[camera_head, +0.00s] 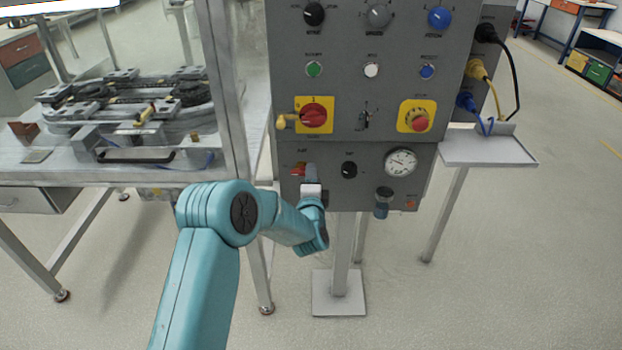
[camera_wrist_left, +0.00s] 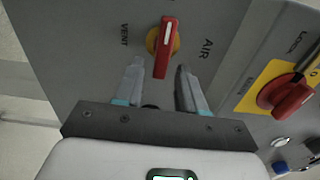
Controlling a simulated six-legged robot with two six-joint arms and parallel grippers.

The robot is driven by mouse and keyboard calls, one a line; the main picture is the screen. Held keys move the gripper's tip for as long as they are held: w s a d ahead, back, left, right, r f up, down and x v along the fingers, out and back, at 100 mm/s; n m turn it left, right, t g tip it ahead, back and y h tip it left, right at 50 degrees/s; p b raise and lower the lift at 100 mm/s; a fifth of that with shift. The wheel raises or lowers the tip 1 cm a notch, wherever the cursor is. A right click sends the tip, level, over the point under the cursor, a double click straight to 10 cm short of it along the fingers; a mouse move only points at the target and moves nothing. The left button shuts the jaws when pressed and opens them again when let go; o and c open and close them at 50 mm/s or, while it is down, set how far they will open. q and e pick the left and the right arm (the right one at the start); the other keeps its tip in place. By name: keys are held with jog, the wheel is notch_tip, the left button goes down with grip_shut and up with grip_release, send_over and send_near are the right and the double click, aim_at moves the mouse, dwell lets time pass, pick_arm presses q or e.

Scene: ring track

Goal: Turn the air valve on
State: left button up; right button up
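The air valve (camera_head: 298,169) is a small red lever on a yellow base, low on the left of the grey panel, partly covered by my gripper in the head view. In the left wrist view the red lever (camera_wrist_left: 167,45) stands nearly upright in the picture, between the labels VENT on the left and AIR on the right. My left gripper (camera_head: 311,172) is at the panel by the valve. In the left wrist view its fingers (camera_wrist_left: 158,70) are open, with the lever's lower end between the tips. I cannot tell whether they touch it. My right gripper is not in view.
A red rotary switch on a yellow plate (camera_head: 314,114) sits just above the valve. A black knob (camera_head: 349,169) and a pressure gauge (camera_head: 401,162) are to the right. A metal frame post (camera_head: 226,90) and a table with a track (camera_head: 130,105) stand left.

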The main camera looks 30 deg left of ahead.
pick_arm(q)
jog(key=v, duration=1.6)
jog(key=shift+s, duration=0.25)
jog(key=s+d+f+n+g+h+p, duration=0.5)
jog(key=s+d+f+n+g+h, duration=0.1)
jog(key=s, duration=0.6)
jog(key=s+d+f+n+g+h+p, duration=0.6)
jog(key=s+d+f+n+g+h, duration=0.1)
jog(key=s+d, duration=0.4)
jog(key=shift+s+d+f+n+g+h, duration=0.3)
jog(key=shift+s+f+n+g, duration=0.1)
jog(key=shift+f+g, duration=0.5)
